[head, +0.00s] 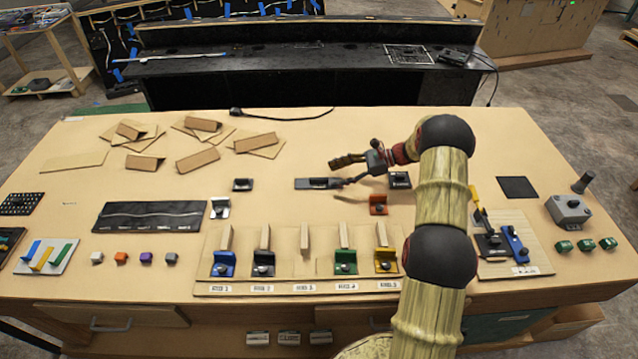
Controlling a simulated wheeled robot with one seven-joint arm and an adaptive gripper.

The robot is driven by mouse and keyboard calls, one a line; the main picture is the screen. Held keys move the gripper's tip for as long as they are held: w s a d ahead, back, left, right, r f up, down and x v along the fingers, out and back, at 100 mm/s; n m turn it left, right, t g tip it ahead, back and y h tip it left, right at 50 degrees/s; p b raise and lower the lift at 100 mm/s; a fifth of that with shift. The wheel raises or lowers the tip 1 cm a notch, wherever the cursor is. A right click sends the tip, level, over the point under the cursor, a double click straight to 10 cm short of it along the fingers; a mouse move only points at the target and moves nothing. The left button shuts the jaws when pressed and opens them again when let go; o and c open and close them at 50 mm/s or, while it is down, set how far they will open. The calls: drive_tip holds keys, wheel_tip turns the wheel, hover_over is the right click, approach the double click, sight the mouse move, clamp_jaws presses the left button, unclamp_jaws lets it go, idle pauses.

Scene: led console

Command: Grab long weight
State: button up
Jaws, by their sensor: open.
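A long dark grey bar with a black middle part, which looks like the long weight (304,184), lies flat near the middle of the wooden table (80,240). My gripper (338,174) comes in from the right at the bar's right end. Its jaws are open, with one finger above the bar in the picture and the other by its right end. Nothing shows between the fingers. I cannot tell whether the lower finger touches the bar.
Smaller dark blocks lie left (243,185) and right (400,180) of the bar. An orange-red bracket (378,205) stands below right. A rack of coloured brackets (305,287) lines the front edge. Cardboard pieces (198,159) lie at the back left. Bare table surrounds the bar's left side.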

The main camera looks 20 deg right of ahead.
sight(322, 178)
drive_tip(key=x, duration=0.5)
drive_tip(key=shift+r, duration=0.1)
drive_tip(key=shift+s, duration=0.1)
drive_tip(key=shift+c, duration=0.4)
clamp_jaws()
idle(0.5)
